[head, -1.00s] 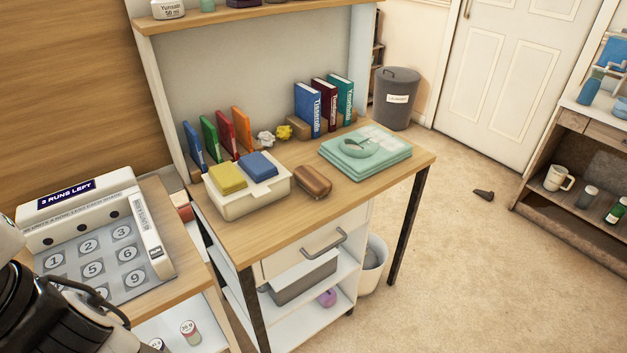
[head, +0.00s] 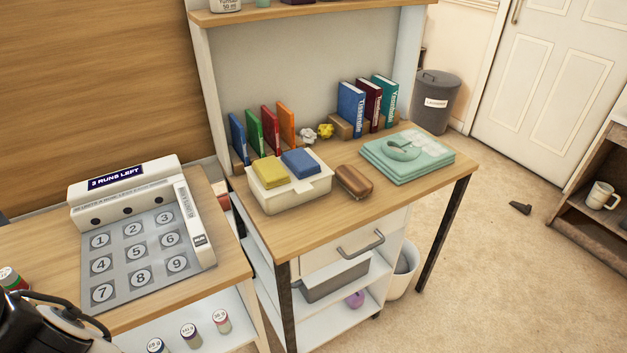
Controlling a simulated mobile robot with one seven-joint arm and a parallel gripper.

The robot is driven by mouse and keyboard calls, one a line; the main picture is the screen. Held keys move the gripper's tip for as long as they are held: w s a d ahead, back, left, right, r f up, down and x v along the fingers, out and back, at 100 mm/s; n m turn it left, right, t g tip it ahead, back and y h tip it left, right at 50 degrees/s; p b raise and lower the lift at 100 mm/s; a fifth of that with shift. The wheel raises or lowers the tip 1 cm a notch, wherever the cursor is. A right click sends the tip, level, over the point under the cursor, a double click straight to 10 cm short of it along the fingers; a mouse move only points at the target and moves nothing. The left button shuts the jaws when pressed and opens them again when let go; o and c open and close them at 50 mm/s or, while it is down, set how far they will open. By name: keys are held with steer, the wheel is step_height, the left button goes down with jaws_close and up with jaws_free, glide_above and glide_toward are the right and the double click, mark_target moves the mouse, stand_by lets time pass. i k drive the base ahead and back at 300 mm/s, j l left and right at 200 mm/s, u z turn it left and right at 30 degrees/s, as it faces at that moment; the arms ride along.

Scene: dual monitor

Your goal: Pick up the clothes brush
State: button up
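A brown, rounded block that looks like the clothes brush (head: 354,181) lies on the wooden desk (head: 325,225), near its front edge. It sits just right of a white box and left of a stack of folded teal cloth. A black and white part of my arm shows in the lower left corner, well away from the brush. My gripper's fingers are not in view.
The white box (head: 290,198) holds yellow and blue blocks. The teal cloth stack (head: 427,166) lies to the right. Books (head: 352,108) and crumpled paper (head: 325,131) stand behind. A numbered board (head: 137,255) is on the left table. The desk front is clear.

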mark_target(351, 180)
steer(key=l+u, duration=0.15)
steer(key=u, duration=0.2)
steer(key=i+l+u, duration=0.1)
steer(key=u, duration=0.25)
steer(key=l+u, duration=0.65)
steer(key=l, duration=0.15)
steer(key=k+l+u, duration=0.1)
steer(key=l+u, duration=0.2)
steer(key=k+l+u, duration=0.1)
steer(key=l, duration=0.25)
steer(key=l+u, duration=0.1)
steer(key=l, duration=0.25)
steer(key=k+l+u, duration=0.1)
steer(key=l, duration=0.25)
steer(key=k+l, duration=0.15)
steer(key=l, duration=0.25)
steer(key=k+l, duration=0.1)
steer(key=l, duration=0.3)
steer(key=k+l, duration=0.15)
steer(key=l, duration=0.2)
steer(key=k+l+u, duration=0.1)
steer(key=l, duration=0.3)
steer(key=k+l, duration=0.15)
steer(key=l, duration=0.25)
steer(key=i+l, duration=0.2)
steer(key=i, duration=0.15)
